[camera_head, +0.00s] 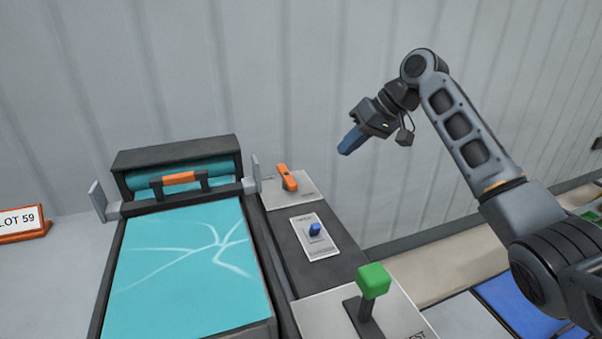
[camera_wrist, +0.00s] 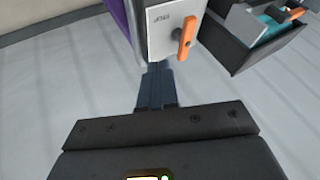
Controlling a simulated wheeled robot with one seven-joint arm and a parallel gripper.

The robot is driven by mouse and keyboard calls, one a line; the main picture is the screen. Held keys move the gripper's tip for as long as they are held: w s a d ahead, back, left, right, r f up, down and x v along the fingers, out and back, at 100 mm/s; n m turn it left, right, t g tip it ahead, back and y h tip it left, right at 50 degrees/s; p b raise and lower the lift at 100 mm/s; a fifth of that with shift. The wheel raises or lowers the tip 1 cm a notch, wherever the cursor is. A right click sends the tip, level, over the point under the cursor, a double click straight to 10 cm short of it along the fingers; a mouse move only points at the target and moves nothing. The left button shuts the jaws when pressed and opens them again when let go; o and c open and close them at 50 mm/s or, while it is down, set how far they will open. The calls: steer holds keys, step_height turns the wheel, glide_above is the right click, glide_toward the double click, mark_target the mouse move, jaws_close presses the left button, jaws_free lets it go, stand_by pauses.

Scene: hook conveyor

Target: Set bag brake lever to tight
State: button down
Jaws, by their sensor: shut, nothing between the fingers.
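An orange lever (camera_head: 287,177) sits on a pale plate (camera_head: 306,190) beside the upper right corner of the bag unit (camera_head: 180,148). Small labels on the plate are too small to read in the head view. My gripper (camera_head: 349,142) is in the air to the right of the lever and above it in the picture, shut and empty. In the wrist view the orange lever (camera_wrist: 187,37) is on its plate (camera_wrist: 160,38), with dark lettering I cannot read for sure. My shut fingers (camera_wrist: 157,72) lie just below the plate in that picture, apart from the lever.
A blue switch (camera_head: 315,229) on a small plate and a green-knobbed lever (camera_head: 373,282) stand nearer on the same console. The teal bag (camera_head: 185,270) lies left. A grey ribbed wall (camera_head: 300,80) stands behind. A "LOT 59" sign (camera_head: 20,221) is far left.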

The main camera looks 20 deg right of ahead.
mark_target(287, 176)
steer(key=x, duration=0.9)
steer(key=shift+a+f+p, duration=0.1)
steer(key=shift+f+p, duration=0.05)
steer(key=shift+p, duration=0.2)
steer(key=a, duration=0.3)
steer(key=shift+w+f+p, duration=0.15)
steer(key=shift+f+p, duration=0.05)
steer(key=shift+p, duration=0.2)
steer(key=shift+a, duration=0.65)
steer(key=shift+a+m, duration=0.15)
steer(key=shift+m, duration=0.15)
steer(key=shift+m+t+h, duration=0.3)
steer(key=shift+p, duration=0.3)
